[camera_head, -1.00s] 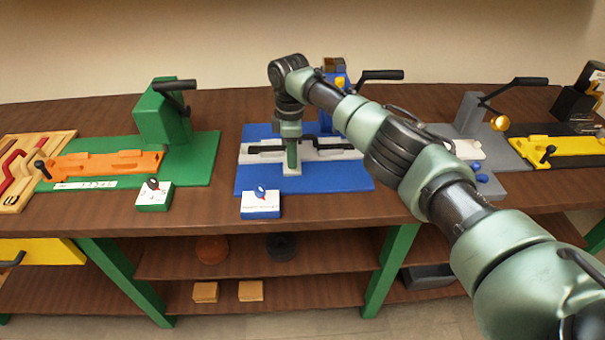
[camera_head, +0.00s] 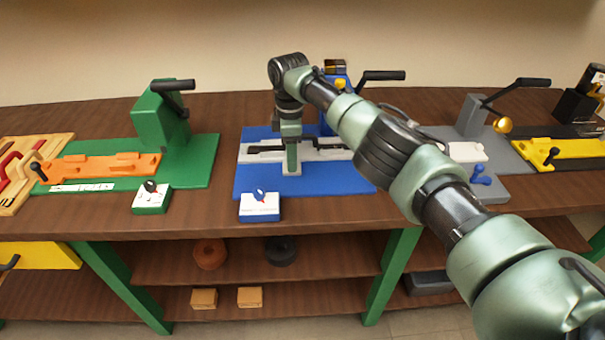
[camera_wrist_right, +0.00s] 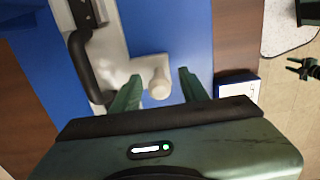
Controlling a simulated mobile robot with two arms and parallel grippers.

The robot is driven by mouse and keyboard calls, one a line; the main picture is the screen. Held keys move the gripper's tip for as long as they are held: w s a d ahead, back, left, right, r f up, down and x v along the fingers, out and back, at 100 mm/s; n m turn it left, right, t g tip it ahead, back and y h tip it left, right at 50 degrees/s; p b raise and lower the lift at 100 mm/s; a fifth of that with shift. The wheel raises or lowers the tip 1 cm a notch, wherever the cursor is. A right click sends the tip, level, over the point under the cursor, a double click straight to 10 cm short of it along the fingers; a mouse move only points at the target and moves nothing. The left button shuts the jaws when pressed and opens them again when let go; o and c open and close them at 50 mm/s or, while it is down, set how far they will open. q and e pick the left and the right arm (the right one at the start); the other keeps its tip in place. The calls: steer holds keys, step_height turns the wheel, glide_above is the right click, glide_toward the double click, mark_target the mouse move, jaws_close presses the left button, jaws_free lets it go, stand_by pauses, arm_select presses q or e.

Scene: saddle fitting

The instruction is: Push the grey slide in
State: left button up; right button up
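The light grey slide (camera_head: 330,154) lies on the blue base (camera_head: 340,180) of the middle station, with a black handle along it. My right gripper (camera_head: 292,160) points down at the slide's front edge. In the right wrist view, a pale grey knob (camera_wrist_right: 159,84) on an arm of the slide (camera_wrist_right: 112,50) stands between the two fingertips of my right gripper (camera_wrist_right: 157,78). The fingers are apart, with blue showing between the knob and the right-hand finger. The black handle (camera_wrist_right: 88,70) runs close beside the left-hand finger. My left gripper is not in view.
A small white-topped box with a blue pointer (camera_head: 260,206) stands at the blue base's front edge. A green station with an orange slide (camera_head: 100,165) is to the left. A grey station (camera_head: 515,185) and a yellow slide (camera_head: 560,152) are to the right.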

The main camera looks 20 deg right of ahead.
step_height(320, 180, up, 6)
steer(key=p, duration=0.5)
steer(key=shift+r+p, duration=0.15)
steer(key=shift+p, duration=0.25)
stand_by(0.3)
